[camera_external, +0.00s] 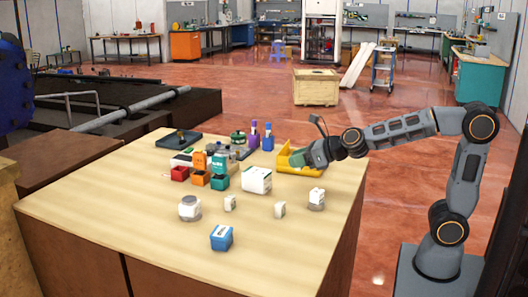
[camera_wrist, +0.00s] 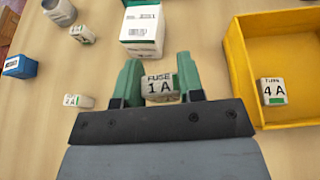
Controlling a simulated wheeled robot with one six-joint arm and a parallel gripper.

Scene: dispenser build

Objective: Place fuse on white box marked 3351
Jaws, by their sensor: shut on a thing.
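My gripper (camera_wrist: 159,78) has green fingers shut on a small white fuse (camera_wrist: 158,88) marked "FUSE 1 A". The fuse sits between the fingers, label toward the wrist camera. In the external view my gripper (camera_external: 311,155) is at the yellow bin, and the held fuse cannot be made out there. A white box (camera_external: 257,181) stands left of the bin. It also shows beyond the fingertips in the wrist view (camera_wrist: 141,28), apart from the fuse. Its marking is too small to read.
The yellow bin (camera_wrist: 244,85) holds another fuse (camera_wrist: 273,93) marked "4 A". Coloured boxes (camera_external: 219,178) crowd the left.

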